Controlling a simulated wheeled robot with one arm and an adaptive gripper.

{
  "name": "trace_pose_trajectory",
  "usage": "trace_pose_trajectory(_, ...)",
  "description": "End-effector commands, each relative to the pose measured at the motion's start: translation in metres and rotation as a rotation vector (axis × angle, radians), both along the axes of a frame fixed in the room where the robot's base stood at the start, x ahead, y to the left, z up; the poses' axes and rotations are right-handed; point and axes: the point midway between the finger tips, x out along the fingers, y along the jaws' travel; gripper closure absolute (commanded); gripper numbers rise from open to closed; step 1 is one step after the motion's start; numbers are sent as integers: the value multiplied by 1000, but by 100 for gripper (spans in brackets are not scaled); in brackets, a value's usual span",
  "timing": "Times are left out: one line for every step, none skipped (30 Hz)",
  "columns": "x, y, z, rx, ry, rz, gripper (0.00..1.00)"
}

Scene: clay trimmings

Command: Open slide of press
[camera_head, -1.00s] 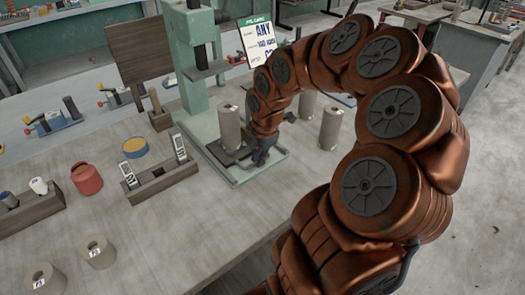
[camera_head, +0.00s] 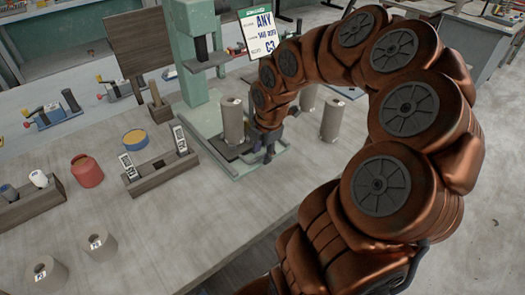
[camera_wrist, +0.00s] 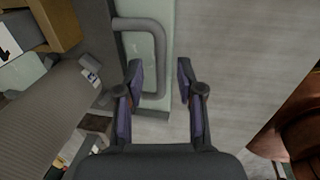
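The pale green press (camera_head: 190,50) stands at the back of the bench, with a dark slide plate (camera_head: 222,150) low on its green base. A grey cylinder (camera_head: 232,122) stands upright on the slide. In the wrist view, a grey U-shaped handle (camera_wrist: 158,60) sticks out from the slide side over the green base. My gripper (camera_wrist: 159,68) is open, its two fingers on either side of the handle's outer bar, with visible gaps. In the head view my gripper (camera_head: 268,150) is low at the right of the slide, partly hidden by my wrist.
Another grey cylinder (camera_head: 331,120) stands close to the right of my wrist. A wooden rack (camera_head: 160,172), red pot (camera_head: 87,170) and blue-and-yellow tin (camera_head: 136,140) are at left. A sign (camera_head: 257,32) stands beside the press.

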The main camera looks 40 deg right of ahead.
Motion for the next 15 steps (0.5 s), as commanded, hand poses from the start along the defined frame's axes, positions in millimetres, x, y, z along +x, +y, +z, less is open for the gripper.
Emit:
trace_pose_trajectory(0, 0, 0, 0, 0, 0, 63)
trace_pose_trajectory(0, 0, 0, 0, 0, 0, 63)
trace_pose_trajectory(0, 0, 0, -1, 0, 0, 63)
trace_pose_trajectory(0, 0, 0, -1, 0, 0, 63)
trace_pose_trajectory(0, 0, 1, -1, -1, 0, 63)
trace_pose_trajectory(0, 0, 2, -1, -1, 0, 63)
trace_pose_trajectory(0, 0, 3, -1, -1, 0, 63)
trace_pose_trajectory(0, 0, 5, -1, -2, 0, 63)
trace_pose_trajectory(0, -1, 8, -2, -3, 0, 63)
trace_pose_trajectory(0, -1, 12, -2, -4, 0, 63)
trace_pose_trajectory(-1, -1, 15, -3, -6, -2, 63)
trace_pose_trajectory(-1, -1, 21, -3, -7, -2, 63)
trace_pose_trajectory(-2, -1, 26, -3, -7, -2, 63)
trace_pose_trajectory(-4, -1, 31, -3, -5, -2, 63)
trace_pose_trajectory(-5, -1, 38, -3, -6, -1, 63)
